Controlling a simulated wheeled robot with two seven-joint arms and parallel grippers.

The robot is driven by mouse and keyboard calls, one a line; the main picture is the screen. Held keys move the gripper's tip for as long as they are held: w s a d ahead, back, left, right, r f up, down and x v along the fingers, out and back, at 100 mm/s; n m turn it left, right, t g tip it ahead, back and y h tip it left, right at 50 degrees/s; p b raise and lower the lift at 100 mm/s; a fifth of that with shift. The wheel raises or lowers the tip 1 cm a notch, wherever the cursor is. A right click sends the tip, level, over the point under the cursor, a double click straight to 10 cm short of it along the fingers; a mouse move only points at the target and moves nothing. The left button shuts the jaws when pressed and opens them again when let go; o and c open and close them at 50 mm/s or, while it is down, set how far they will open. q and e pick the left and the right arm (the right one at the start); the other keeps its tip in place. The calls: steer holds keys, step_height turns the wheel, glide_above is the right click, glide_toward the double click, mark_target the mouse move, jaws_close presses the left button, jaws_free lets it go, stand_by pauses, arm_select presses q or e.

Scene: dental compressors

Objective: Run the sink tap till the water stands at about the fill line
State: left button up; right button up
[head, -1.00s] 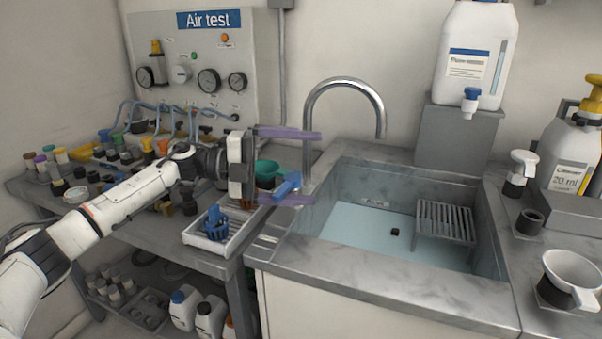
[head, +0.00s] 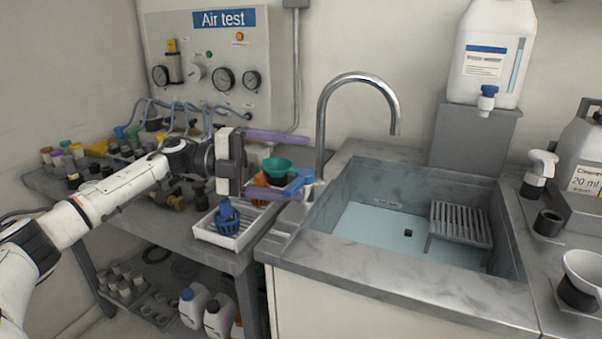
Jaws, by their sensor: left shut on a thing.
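The steel gooseneck tap (head: 321,125) stands behind the sink's left corner, with a blue lever (head: 299,181) at its base. My left gripper (head: 306,166) is at the lever, its purple fingers above and below it. It is shut on the lever, though the fingers look well apart from this angle. The sink basin (head: 345,172) has a pale blue, flat bottom area (head: 370,225); I cannot tell how deep any water is. No stream shows under the spout. A small label (head: 388,204) is low on the back wall; its text is unreadable. My right gripper is not in view.
A steel rack (head: 460,222) stands in the basin's right part. A white tray (head: 237,241) with a blue basket lies left of the sink. A teal cup (head: 277,165) is just behind the gripper. A white canister (head: 493,50) stands on a grey stand behind the sink.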

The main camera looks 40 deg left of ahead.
arm_select(q)
steer(key=shift+s+a+r+b, duration=0.3)
steer(key=shift+a+r, duration=0.15)
steer(key=shift+a, duration=0.1)
steer(key=shift+s+a+r+b, duration=0.25)
steer(key=shift+a+r, duration=0.15)
steer(key=shift+a, duration=0.1)
steer(key=shift+c, duration=0.3)
steer(key=shift+b+v, duration=0.45)
steer(key=shift+v, duration=0.4)
steer(key=shift+c, duration=0.5)
steer(key=shift+s+a, duration=0.2)
steer(key=shift+a, duration=0.05)
steer(key=c, duration=0.5)
steer(key=shift+s+a+b, duration=0.2)
steer(key=shift+s+b, duration=0.2)
steer(key=shift+c, duration=1.3)
steer(key=shift+s+a+f+b, duration=0.15)
steer(key=shift+s+a+b, duration=0.3)
steer(key=shift+a+b, duration=0.15)
